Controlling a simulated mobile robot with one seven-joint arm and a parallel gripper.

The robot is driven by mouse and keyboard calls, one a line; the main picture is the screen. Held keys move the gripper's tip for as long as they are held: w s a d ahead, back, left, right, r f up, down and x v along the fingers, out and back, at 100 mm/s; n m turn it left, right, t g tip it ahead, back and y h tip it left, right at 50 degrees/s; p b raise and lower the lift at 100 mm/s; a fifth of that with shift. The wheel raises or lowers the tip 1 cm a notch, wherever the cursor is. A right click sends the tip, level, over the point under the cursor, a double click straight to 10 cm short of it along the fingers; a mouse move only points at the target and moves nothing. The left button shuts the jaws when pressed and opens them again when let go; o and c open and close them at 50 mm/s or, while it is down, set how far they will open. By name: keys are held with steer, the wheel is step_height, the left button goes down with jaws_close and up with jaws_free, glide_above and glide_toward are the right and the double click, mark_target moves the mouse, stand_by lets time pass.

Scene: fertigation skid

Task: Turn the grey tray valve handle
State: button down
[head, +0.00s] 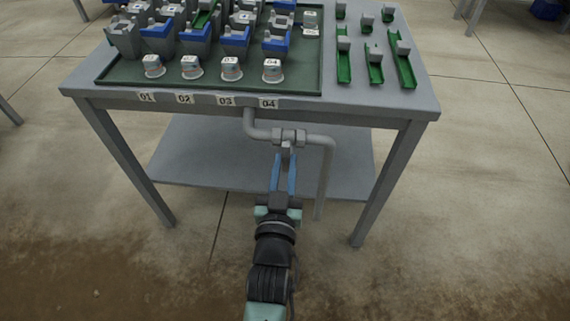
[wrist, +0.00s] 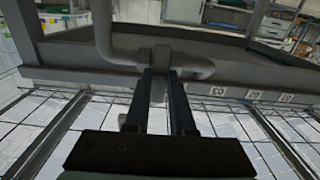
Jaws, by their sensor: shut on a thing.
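The grey valve handle (head: 286,148) hangs below the valve body (head: 289,137) on the grey pipe under the front edge of the table. My gripper (head: 285,158) reaches it from the front, with one blue finger on each side. In the wrist view, my gripper (wrist: 160,75) has its two dark fingers just short of the valve body (wrist: 160,56). The fingers are closed around the handle, which is mostly hidden between them. The handle's exact angle is hard to tell.
A grey pipe (head: 326,170) bends down right of the valve. The table (head: 383,108) carries a green tray (head: 200,83) with several grey and blue holders and white-lidded cups, plus green channels (head: 375,72). A lower shelf (head: 200,150) lies behind the valve.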

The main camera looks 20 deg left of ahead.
steer(key=c, duration=0.8)
jaws_free()
steer(key=shift+o, duration=0.2)
steer(key=shift+s, duration=0.1)
steer(key=p+v, duration=0.3)
steer(key=v, duration=0.9)
steer(key=shift+s, duration=0.4)
steer(key=shift+d, duration=0.15)
